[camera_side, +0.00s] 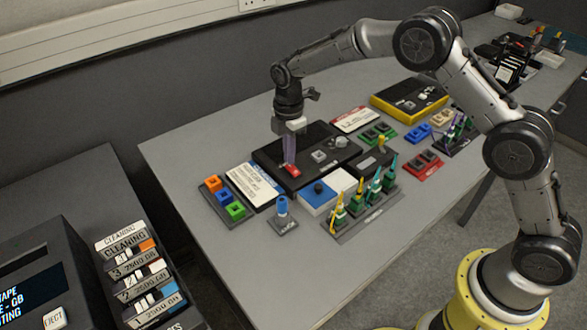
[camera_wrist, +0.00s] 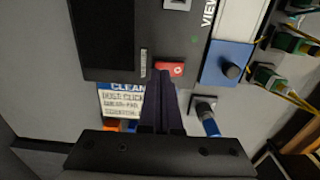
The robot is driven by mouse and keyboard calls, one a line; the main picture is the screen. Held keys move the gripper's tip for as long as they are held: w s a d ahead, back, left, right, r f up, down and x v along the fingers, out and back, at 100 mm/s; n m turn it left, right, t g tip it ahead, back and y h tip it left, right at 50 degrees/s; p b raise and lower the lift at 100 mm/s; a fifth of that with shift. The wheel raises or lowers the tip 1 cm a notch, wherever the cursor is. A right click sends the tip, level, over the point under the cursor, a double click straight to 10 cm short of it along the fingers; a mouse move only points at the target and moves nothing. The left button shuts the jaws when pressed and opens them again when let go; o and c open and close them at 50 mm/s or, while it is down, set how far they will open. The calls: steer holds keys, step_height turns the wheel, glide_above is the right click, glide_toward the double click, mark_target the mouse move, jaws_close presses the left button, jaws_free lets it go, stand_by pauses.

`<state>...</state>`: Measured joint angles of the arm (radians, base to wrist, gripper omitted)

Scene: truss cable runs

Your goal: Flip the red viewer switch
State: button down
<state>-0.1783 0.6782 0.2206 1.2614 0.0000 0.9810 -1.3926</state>
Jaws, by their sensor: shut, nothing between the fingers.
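The red switch (camera_side: 292,171) sits at the near edge of a black viewer box (camera_side: 265,158). In the wrist view the fingertips (camera_wrist: 164,74) are at or very near the left end of the switch. I cannot tell whether they touch it. The switch's position is too small to read.
A white and blue block with a dark knob (camera_side: 319,188) stands right of the viewer. A blue-topped plug (camera_side: 282,206) and a rack of green connectors with cables (camera_side: 360,213) are nearer. A label card (camera_side: 254,185) and coloured blocks (camera_side: 236,211) lie left. The table front is clear.

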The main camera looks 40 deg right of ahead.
steer(key=shift+f, duration=0.8)
stand_by(0.4)
steer(key=shift+r, duration=3.55)
